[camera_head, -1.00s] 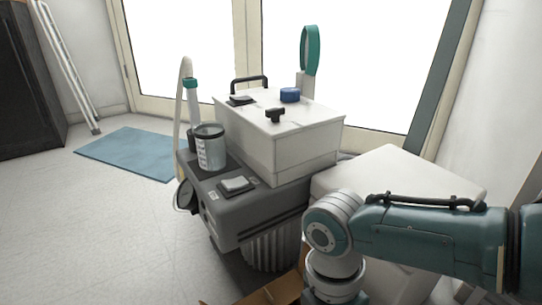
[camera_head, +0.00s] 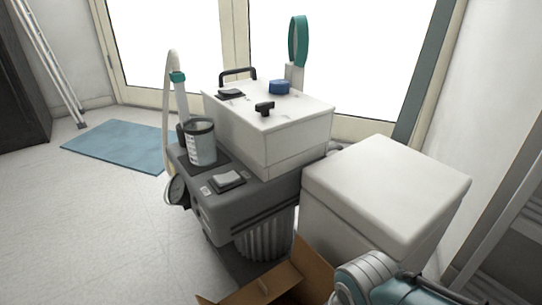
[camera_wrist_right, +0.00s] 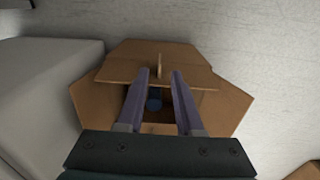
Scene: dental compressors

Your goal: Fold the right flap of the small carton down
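The small brown cardboard carton (camera_head: 262,286) shows only partly at the bottom edge of the head view, with flaps sticking up. In the right wrist view the carton shows from above: a left-side flap (camera_wrist_right: 92,104) and a right-side flap (camera_wrist_right: 230,104) spread outward, and cardboard panels (camera_wrist_right: 150,52) lie across the far side. A dark blue item (camera_wrist_right: 154,101) is visible inside the opening. My right gripper (camera_wrist_right: 159,75) is open, its two purple fingers apart over the carton; contact with a flap cannot be told. A thin tan upright piece (camera_wrist_right: 159,64) appears between the fingertips. My left gripper is not in view.
A white box (camera_head: 385,195) stands just behind the carton in the head view. The grey compressor (camera_head: 235,195) with a white housing (camera_head: 270,125) and a cup (camera_head: 201,142) stands to its left.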

